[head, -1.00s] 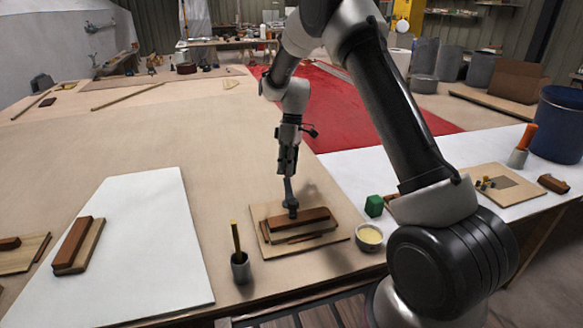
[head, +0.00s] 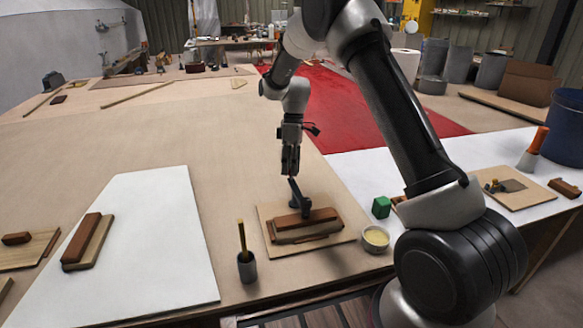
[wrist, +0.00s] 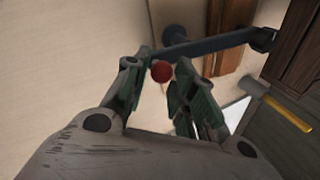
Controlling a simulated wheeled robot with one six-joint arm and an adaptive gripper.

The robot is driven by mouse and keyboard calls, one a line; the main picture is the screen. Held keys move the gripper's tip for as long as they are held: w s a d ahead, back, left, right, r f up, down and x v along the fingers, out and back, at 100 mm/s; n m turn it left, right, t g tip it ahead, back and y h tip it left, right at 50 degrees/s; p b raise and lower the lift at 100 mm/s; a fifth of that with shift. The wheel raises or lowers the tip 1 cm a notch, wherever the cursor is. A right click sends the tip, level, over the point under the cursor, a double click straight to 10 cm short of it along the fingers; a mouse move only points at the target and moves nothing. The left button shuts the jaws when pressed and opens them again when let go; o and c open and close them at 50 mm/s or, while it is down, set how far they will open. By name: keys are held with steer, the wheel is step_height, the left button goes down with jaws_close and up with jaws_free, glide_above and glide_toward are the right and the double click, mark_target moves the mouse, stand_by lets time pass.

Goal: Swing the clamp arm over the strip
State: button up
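The dark grey clamp arm (head: 299,198) runs from beneath my gripper toward the reddish-brown strip (head: 322,215) on a small base board (head: 342,236). In the wrist view the clamp arm (wrist: 205,45) crosses above the brown strip (wrist: 228,70), its dark padded end (wrist: 263,39) on the strip's far side. Whether it presses down I cannot tell. A red ball knob (wrist: 161,71) lies between my fingers, near the clamp arm's other end. My gripper (head: 290,172) is above that end; in the wrist view my gripper's fingers (wrist: 164,62) stand apart, with narrow gaps beside the knob.
A white sheet (head: 150,240) lies left, carrying a wood block (head: 82,240). Open table lies behind.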

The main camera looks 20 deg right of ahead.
steer(key=shift+o, duration=1)
steer(key=v, duration=1.2)
